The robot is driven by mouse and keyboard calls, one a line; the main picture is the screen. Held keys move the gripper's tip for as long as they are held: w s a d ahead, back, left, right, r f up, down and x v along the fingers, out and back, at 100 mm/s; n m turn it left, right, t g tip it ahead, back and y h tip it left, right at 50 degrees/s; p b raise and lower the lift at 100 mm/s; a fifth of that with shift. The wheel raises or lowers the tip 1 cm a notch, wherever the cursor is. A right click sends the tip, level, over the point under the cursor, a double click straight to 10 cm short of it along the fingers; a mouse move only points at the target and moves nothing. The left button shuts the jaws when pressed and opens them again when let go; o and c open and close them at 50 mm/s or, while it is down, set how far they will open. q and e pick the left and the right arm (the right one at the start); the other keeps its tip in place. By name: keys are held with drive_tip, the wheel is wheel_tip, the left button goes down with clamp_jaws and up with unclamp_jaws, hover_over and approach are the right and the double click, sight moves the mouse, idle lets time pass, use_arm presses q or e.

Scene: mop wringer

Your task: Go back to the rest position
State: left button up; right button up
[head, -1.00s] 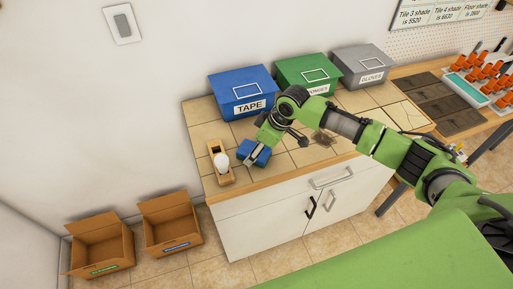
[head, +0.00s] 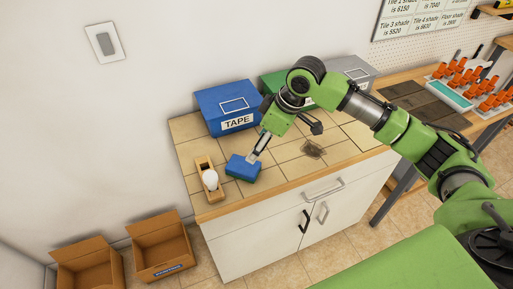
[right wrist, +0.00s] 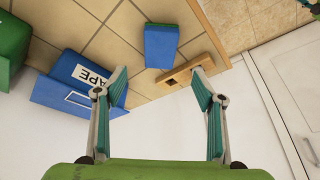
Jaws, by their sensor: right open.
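My right gripper (head: 254,157) is over the tiled worktop, at the blue block (head: 243,168) in the head view. In the right wrist view the fingers (right wrist: 155,95) of this gripper are spread wide with nothing between them. The blue block (right wrist: 162,47) lies on the tiles beyond the fingertips, apart from them.
A blue TAPE box (head: 228,107) and green and grey boxes stand behind, partly covered by my arm. Open cardboard boxes (head: 160,247) sit on the floor at left.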

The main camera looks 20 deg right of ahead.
idle(0.4)
drive_tip(key=shift+n, duration=0.3)
drive_tip(key=s+a+f, duration=0.1)
drive_tip(key=a+f, duration=0.1)
drive_tip(key=s+a+f, duration=0.4)
drive_tip(key=shift+f, duration=0.15)
drive_tip(key=s+a+f+m, duration=0.1)
drive_tip(key=s+a+f, duration=0.4)
drive_tip(key=s, duration=0.2)
drive_tip(key=s+d+f+m+h, duration=0.2)
drive_tip(key=s+d+m, duration=0.25)
drive_tip(key=s, duration=0.35)
drive_tip(key=s+d+f+m+h, duration=0.1)
drive_tip(key=s+d+f+m, duration=0.15)
drive_tip(key=s+d, duration=0.5)
wheel_tip(320, 180, down, 28)
drive_tip(key=s+a+g+b, duration=0.1)
drive_tip(key=s+a+b, duration=0.1)
drive_tip(key=s, duration=0.1)
drive_tip(key=s+d+f+g+b, duration=0.1)
drive_tip(key=s+d+f, duration=0.2)
drive_tip(key=s+f, duration=1.3)
drive_tip(key=shift+s+d+f, duration=0.2)
drive_tip(key=shift+f, duration=0.3)
